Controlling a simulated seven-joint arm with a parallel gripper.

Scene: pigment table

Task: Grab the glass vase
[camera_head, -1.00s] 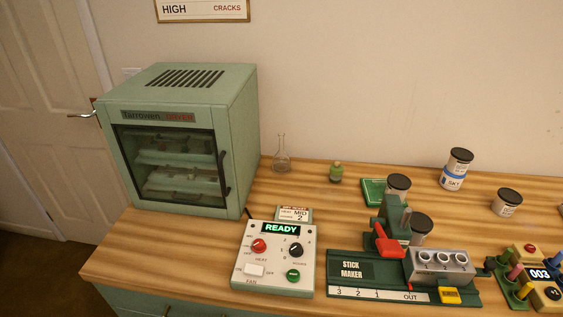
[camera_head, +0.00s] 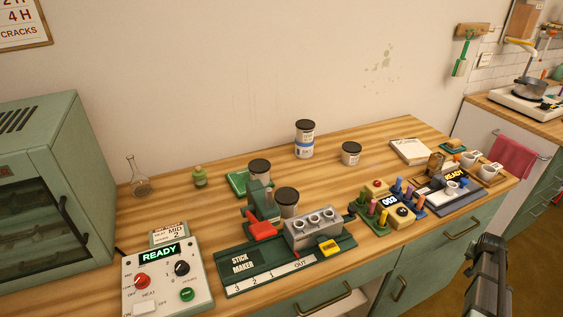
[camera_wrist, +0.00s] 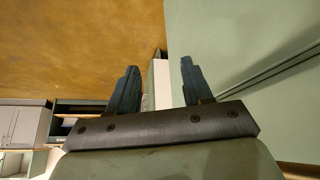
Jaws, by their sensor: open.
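A clear glass vase (camera_head: 141,186) with a narrow neck and wide bottom stands upright on the wooden table, just right of the green dryer cabinet. In the head view my arm shows at the lower right, in front of the table, far from the vase; its fingertips cannot be made out there. In the wrist view my gripper (camera_wrist: 156,84) has its two dark fingers apart with nothing between them. The vase is not in the wrist view.
A small green bottle (camera_head: 200,177) stands right of the vase. The control box reading READY (camera_head: 166,277) and the stick maker (camera_head: 290,262) are nearer the front edge. Lidded jars (camera_head: 304,140) stand behind. The dryer (camera_head: 55,190) closes off the left side.

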